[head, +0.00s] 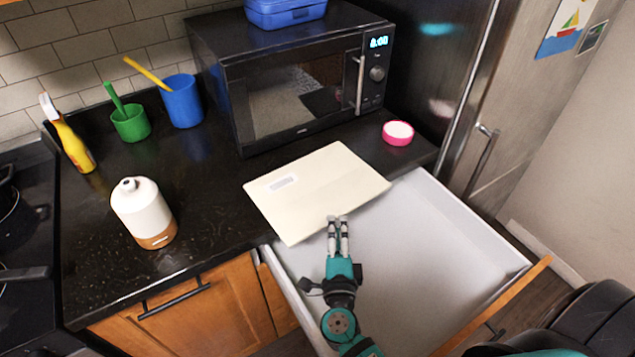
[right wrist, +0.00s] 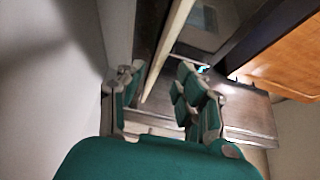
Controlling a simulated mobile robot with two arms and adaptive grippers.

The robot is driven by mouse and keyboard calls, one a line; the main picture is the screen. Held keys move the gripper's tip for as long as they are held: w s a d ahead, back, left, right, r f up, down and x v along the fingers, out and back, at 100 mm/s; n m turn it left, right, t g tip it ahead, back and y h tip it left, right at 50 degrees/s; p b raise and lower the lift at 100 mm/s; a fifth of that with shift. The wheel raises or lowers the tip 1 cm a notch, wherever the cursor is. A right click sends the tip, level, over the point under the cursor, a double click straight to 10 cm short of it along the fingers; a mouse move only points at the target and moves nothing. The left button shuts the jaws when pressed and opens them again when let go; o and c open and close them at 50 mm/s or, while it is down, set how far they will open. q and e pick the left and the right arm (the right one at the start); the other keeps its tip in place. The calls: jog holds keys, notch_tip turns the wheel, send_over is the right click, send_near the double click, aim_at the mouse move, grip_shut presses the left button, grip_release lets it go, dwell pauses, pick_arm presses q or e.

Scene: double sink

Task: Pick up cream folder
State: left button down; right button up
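The cream folder (head: 318,190) lies on the dark counter in front of the microwave. Its front part sticks out over the counter edge, above the open drawer. My right gripper (head: 338,220) is at the folder's front edge in the head view. In the right wrist view the folder's thin edge (right wrist: 170,45) runs between the two fingers of my right gripper (right wrist: 158,95), with a gap visible on either side. The fingers are open and do not clamp it. My left gripper is not in view.
The open white drawer (head: 440,235) lies under my right arm. A black microwave (head: 290,75) stands behind the folder, and a pink round container (head: 397,133) to its right. A white bottle (head: 143,208) and blue (head: 182,103) and green (head: 130,124) cups stand left.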

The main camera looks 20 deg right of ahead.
aim_at(337, 219)
jog(key=p+x, duration=0.1)
jog(key=x, duration=0.4)
jog(key=shift+s+d+f, duration=0.1)
jog(key=shift+d, duration=0.05)
jog(key=shift+d+f, duration=0.1)
jog(key=shift+c, duration=0.3)
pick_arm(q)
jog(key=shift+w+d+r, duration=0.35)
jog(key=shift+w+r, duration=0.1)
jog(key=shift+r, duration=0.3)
pick_arm(e)
grip_shut()
